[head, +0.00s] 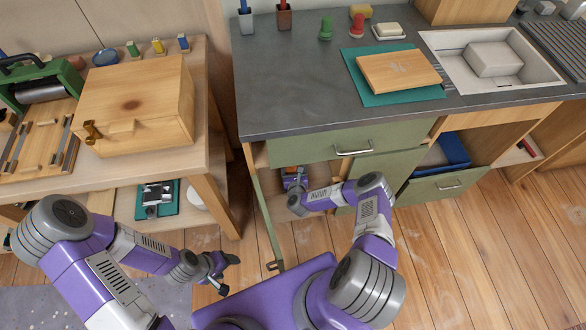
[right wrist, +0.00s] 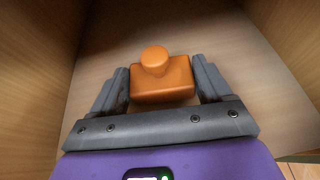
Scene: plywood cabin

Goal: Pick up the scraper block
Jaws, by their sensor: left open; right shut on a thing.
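The scraper block is an orange block with a round knob (right wrist: 162,82), seen in the right wrist view over the pale cabinet floor. My right gripper (head: 294,177) reaches into the open cabinet below the counter, and its two fingers (right wrist: 163,90) are shut on the block's sides. In the head view the block is mostly hidden by the gripper and cabinet. I cannot tell whether it touches the cabinet floor. My left gripper (head: 224,272) is open and empty above the wooden floor, left of the cabinet.
The cabinet's green door (head: 269,225) stands open left of my right arm. A green drawer front (head: 330,148) is above it. An open drawer with a blue item (head: 450,150) is to the right. A wooden workbench (head: 205,120) stands left.

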